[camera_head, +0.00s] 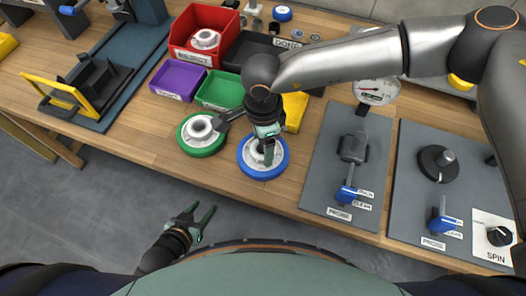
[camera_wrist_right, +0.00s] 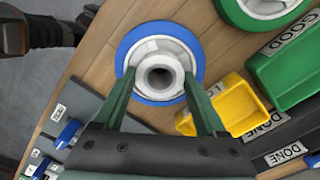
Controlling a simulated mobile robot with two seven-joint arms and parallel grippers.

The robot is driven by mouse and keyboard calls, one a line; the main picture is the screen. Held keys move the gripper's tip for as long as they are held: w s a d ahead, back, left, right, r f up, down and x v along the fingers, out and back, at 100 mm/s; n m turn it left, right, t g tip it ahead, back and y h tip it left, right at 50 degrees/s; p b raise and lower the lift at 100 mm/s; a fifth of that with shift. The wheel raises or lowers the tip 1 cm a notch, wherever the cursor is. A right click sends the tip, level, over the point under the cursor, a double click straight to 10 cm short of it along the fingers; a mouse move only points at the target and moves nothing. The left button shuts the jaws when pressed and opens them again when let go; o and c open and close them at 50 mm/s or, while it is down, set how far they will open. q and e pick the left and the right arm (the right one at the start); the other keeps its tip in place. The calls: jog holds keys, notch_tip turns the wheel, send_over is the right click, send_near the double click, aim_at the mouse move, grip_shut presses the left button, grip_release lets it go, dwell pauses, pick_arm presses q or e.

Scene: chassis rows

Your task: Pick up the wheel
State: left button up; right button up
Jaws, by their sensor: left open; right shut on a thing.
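A wheel with a blue rim and a pale hub (camera_head: 247,161) is at the front edge of the wooden bench, below my right gripper (camera_head: 268,152). In the right wrist view the blue wheel (camera_wrist_right: 158,52) lies between the two green fingers of my right gripper (camera_wrist_right: 160,90), which is shut on its hub. I cannot tell whether the wheel is clear of the bench. A green-rimmed wheel (camera_head: 203,147) lies flat just left of it. My left gripper (camera_head: 193,219) is open and empty, low in front of the bench.
Red (camera_head: 185,38), purple (camera_head: 178,80) and green (camera_head: 221,90) bins stand behind the wheels, with a yellow bin (camera_head: 295,108) close behind the blue one. A grey fixture plate (camera_head: 330,180) is to the right. Bare bench shows at left (camera_head: 135,120).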

grip_shut()
jog(key=shift+r, duration=0.1)
dwell(0.4)
